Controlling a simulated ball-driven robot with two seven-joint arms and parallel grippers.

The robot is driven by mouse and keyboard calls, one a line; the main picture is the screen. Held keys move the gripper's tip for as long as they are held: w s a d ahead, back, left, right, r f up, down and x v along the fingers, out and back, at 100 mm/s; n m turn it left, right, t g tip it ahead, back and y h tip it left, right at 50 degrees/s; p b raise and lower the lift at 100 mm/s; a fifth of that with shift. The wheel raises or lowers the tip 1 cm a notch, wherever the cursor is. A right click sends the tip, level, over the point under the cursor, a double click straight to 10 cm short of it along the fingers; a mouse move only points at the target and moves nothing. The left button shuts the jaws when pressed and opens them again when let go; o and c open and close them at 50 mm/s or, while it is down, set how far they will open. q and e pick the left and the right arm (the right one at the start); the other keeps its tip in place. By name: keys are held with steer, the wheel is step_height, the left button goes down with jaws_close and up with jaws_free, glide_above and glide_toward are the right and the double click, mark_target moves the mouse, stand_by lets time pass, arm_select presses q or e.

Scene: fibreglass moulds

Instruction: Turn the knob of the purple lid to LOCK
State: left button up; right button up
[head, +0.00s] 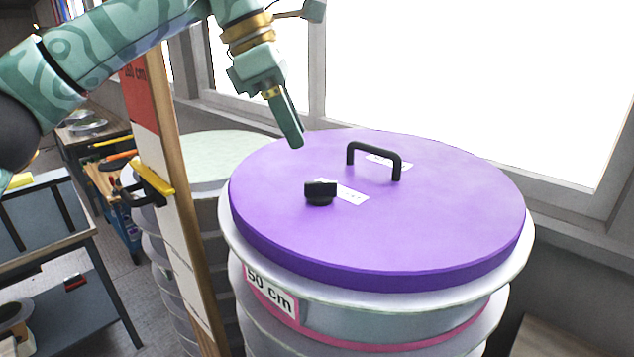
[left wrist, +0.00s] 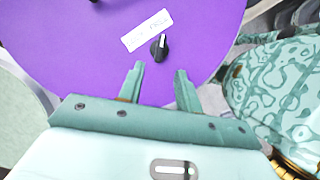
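The purple lid (head: 430,220) lies flat on top of a stack of round pale moulds. Its black knob (head: 320,191) sits on the near left part of the lid, beside a white label (head: 352,197). In the left wrist view the knob (left wrist: 159,47) shows a white pointer line aimed up the picture, near the label (left wrist: 147,30); the label's lettering is too small to read surely. My left gripper (left wrist: 160,78) is open and empty, its fingers apart and short of the knob. In the head view my left gripper (head: 297,142) is above the lid's far left edge, behind the knob.
A black arched handle (head: 375,152) stands on the lid beyond the knob. A wooden post (head: 172,190) with a yellow clamp (head: 150,180) stands left of the stack. A second pale round stack (head: 205,158) is behind it. Windows and a sill (head: 590,235) border the right.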

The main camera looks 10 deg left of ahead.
mark_target(319, 182)
arm_select(q)
steer(key=x, duration=0.9)
steer(key=shift+f, duration=0.1)
jaws_close()
